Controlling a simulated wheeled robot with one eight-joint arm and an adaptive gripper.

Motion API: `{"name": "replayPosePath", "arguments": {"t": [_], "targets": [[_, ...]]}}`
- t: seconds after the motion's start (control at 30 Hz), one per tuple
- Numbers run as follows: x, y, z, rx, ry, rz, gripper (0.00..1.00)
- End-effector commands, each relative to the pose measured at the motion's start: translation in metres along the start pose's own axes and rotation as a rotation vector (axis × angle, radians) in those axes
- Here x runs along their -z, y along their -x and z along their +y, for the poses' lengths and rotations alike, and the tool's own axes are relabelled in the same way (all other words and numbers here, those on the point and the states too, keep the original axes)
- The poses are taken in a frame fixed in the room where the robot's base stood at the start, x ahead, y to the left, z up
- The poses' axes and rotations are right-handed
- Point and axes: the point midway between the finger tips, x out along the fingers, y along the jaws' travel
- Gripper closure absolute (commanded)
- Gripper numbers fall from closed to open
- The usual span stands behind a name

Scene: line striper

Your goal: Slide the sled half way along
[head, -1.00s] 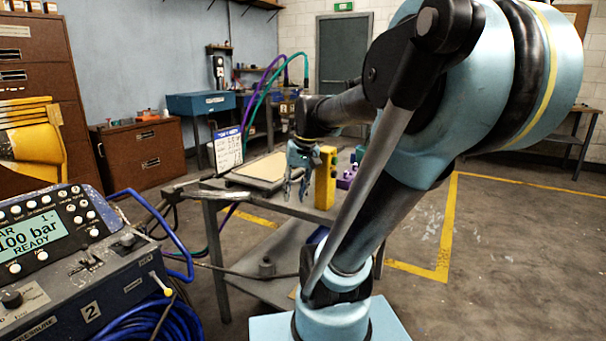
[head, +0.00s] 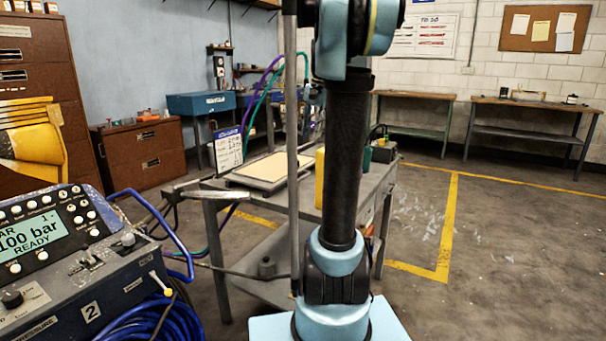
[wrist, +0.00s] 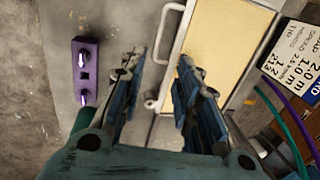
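A cream panel in a pale metal frame (head: 270,170) lies on the metal table (head: 345,203). In the wrist view the cream panel (wrist: 221,45) has a white U-shaped handle (wrist: 163,50) on its left side. I cannot tell for sure which part is the sled. My gripper (wrist: 158,66) is open, its two blue fingers apart, with the handle showing between and beyond the fingertips. I cannot tell whether they touch it.
A purple block (wrist: 86,72) with two silver pins lies left of my gripper. A lettered placard (wrist: 297,66) and green and purple hoses are at the right. A yellow object (head: 320,178) is partly hidden by my arm. A blue console (head: 75,250) stands front left.

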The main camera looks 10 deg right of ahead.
Motion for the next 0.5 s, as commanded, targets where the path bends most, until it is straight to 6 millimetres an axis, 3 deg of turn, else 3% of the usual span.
{"name": "replayPosePath", "arguments": {"t": [0.5], "targets": [[-0.002,-0.08,-0.002,0.0,0.006,-0.001,0.7]]}}
